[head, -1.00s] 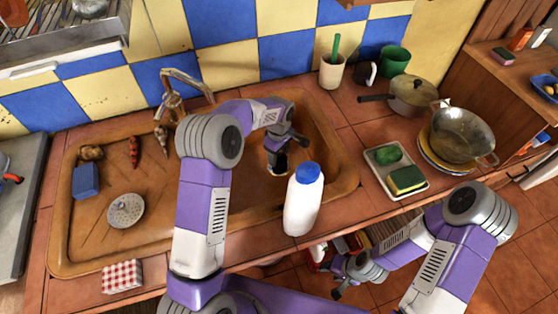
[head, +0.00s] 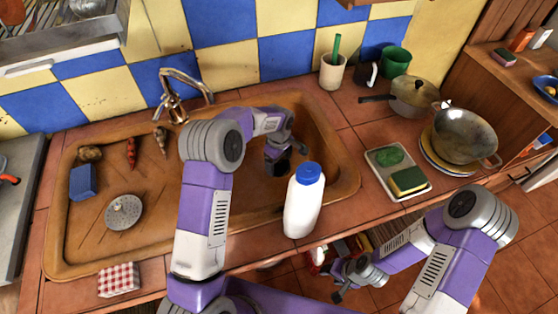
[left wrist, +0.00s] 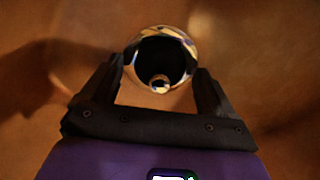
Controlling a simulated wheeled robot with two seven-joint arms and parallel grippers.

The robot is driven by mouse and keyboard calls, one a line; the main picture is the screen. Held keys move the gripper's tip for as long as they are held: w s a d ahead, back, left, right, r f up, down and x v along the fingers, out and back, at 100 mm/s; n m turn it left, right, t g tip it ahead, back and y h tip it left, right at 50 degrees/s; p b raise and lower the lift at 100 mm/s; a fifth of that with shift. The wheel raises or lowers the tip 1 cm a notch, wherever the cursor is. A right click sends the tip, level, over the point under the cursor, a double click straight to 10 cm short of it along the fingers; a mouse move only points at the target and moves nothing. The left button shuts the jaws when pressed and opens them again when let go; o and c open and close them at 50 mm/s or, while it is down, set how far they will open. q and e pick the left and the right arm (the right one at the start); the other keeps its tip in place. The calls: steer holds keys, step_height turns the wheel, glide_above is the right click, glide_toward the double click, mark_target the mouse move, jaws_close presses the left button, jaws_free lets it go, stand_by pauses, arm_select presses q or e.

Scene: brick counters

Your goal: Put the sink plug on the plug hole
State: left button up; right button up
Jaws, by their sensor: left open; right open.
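In the left wrist view a round chrome rim with a black middle and a small shiny ring (left wrist: 160,60) lies between my open left fingers. The black middle and small ring look like the sink plug, and the rim like the plug hole's edge. I cannot tell how the plug sits in it. In the head view my left gripper (head: 279,164) is low in the brown sink basin (head: 325,150) and hides this spot. My right gripper (head: 340,290) is open and empty in front of the counter, below its edge.
A white bottle with a blue cap (head: 304,205) stands at the basin's front edge, close to my left arm. A perforated metal disc (head: 123,213) and a blue sponge (head: 83,182) lie on the drainboard. The tap (head: 178,100) stands behind. A sponge tray (head: 397,172) is at right.

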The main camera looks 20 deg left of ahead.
arm_select(q)
step_height(320, 180, up, 12)
steer(key=p, duration=0.3)
steer(key=shift+r+p, duration=0.15)
steer(key=shift+p, duration=0.15)
